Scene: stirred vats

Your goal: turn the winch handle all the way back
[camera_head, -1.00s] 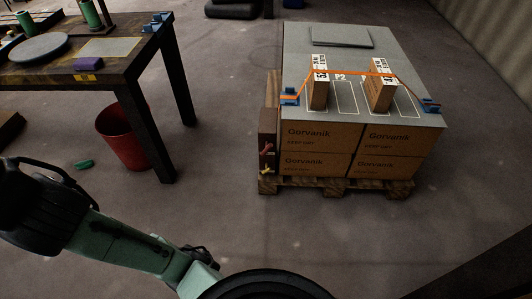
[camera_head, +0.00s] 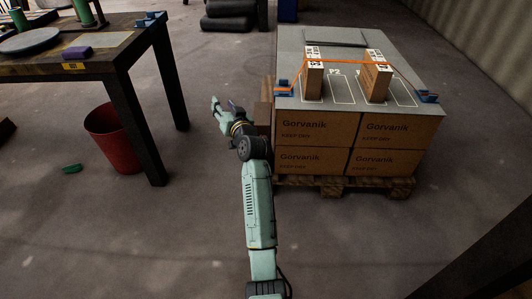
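An orange strap (camera_head: 350,53) runs over the top of a pallet load. It ends at a blue fitting (camera_head: 283,88) on the left edge and another blue fitting (camera_head: 428,97) on the right edge. I cannot make out a separate winch handle or its angle. My arm reaches up the middle of the view. My gripper (camera_head: 216,104) is left of the load, apart from the left blue fitting, and points up and left. Its fingers are too small to tell open from shut, and nothing clearly shows in it.
Two upright cartons (camera_head: 314,84) (camera_head: 376,82) stand under the strap. The stacked Gorvanik boxes (camera_head: 313,131) sit on a wooden pallet (camera_head: 345,188). A dark workbench (camera_head: 124,61) and a red bin (camera_head: 112,139) are at left. Floor between bench and pallet is clear.

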